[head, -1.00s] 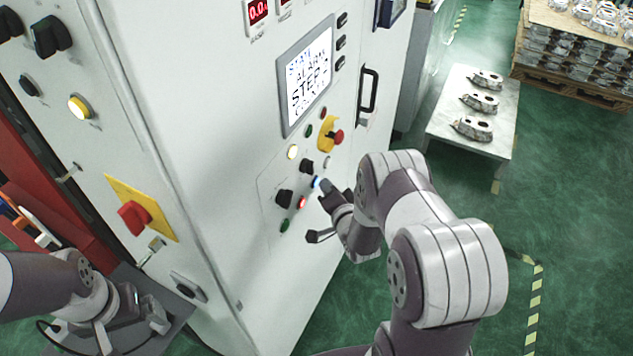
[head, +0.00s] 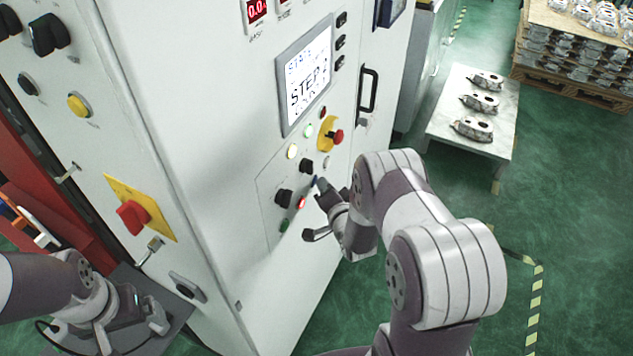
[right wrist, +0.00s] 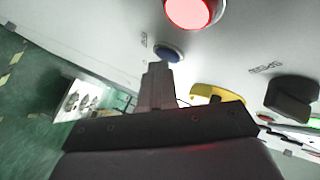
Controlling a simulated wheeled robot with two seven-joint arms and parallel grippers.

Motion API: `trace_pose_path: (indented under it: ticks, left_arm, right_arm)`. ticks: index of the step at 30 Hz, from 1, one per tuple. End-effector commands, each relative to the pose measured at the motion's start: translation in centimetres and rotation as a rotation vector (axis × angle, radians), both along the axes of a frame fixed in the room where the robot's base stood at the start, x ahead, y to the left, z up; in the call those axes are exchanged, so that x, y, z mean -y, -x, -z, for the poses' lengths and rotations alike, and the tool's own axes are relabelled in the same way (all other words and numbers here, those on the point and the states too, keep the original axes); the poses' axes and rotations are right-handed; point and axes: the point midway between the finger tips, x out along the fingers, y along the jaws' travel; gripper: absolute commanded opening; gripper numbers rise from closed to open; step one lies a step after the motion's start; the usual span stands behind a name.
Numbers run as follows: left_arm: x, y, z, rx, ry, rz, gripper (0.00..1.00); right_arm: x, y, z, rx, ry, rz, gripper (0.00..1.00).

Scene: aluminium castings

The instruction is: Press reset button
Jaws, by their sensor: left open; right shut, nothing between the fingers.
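The blue button (head: 315,181) is on the white cabinet's front panel; its cap is dark, not glowing. I take it for the reset button, but its label is not readable. In the right wrist view the blue button (right wrist: 169,53) is just beyond my fingertips. My right gripper (head: 322,185) is shut and empty, with its tips at the blue button; the fingers also show in the right wrist view (right wrist: 157,72). Whether they touch it I cannot tell. My left gripper (head: 150,316) is open at the lower left, away from the panel.
A lit red button (head: 300,202) and black knob (head: 284,198) sit close by. A red emergency stop (head: 337,136) on yellow is above. The screen (head: 305,80) reads "STEP" and more. A table (head: 499,138) with castings stands at the right.

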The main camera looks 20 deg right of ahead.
Motion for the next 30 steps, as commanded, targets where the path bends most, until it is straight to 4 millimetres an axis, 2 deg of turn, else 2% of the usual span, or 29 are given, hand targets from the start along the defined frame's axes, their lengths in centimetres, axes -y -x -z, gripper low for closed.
trace_pose_path:
  ticks: [26,30]
  left_arm:
    - [0.0,0.0,-0.4,0.0,0.0,0.0,0.94]
    - [0.0,0.0,-0.7,0.0,0.0,0.0,0.94]
  right_arm:
    - [1.2,1.4,0.0,0.0,0.0,0.0,0.0]
    - [2.1,2.3,-0.1,-0.001,0.001,0.003,0.0]
